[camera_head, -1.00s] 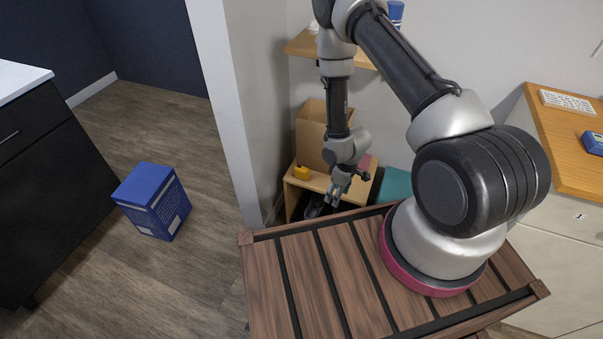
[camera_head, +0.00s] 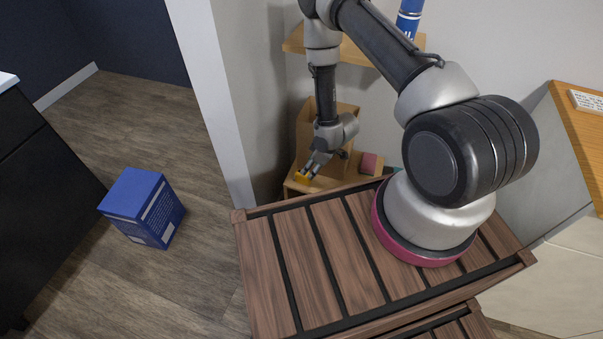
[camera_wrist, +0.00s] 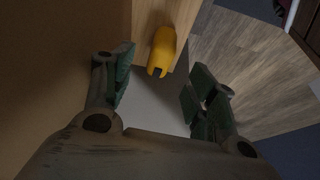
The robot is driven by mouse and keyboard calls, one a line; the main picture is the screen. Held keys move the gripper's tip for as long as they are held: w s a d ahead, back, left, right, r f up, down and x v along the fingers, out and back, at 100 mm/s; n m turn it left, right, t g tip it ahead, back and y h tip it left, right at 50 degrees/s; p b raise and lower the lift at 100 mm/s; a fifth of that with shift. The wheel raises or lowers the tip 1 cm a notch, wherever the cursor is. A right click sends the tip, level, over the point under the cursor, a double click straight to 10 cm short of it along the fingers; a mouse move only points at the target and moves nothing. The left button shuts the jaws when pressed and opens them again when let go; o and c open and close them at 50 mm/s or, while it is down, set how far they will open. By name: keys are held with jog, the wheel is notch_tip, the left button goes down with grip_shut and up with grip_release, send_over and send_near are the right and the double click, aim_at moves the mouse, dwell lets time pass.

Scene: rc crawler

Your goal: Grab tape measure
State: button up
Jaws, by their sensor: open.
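The tape measure (camera_head: 303,178) is small and yellow and lies on a low wooden shelf by the wall. It also shows in the wrist view (camera_wrist: 161,50), beyond the fingertips and between the lines of the two fingers. My gripper (camera_head: 314,166) is just above and beside it in the head view, partly covering it. In the wrist view my gripper (camera_wrist: 158,84) is open with nothing between its fingers. I cannot tell the exact gap between fingertips and tape measure.
A pinkish block (camera_head: 370,163) sits to the right. An upper shelf (camera_head: 350,52) holds a blue can (camera_head: 409,18). A white wall end (camera_head: 212,100) is to the left. A blue box (camera_head: 143,207) stands on the floor.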

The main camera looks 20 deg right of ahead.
aim_at(303, 178)
jog(key=x, duration=0.7)
jog(key=shift+w+a+f, duration=0.1)
jog(key=shift+w+a, duration=0.1)
jog(key=shift+a, duration=0.15)
jog(key=c, duration=1.1)
jog(key=shift+c, duration=0.6)
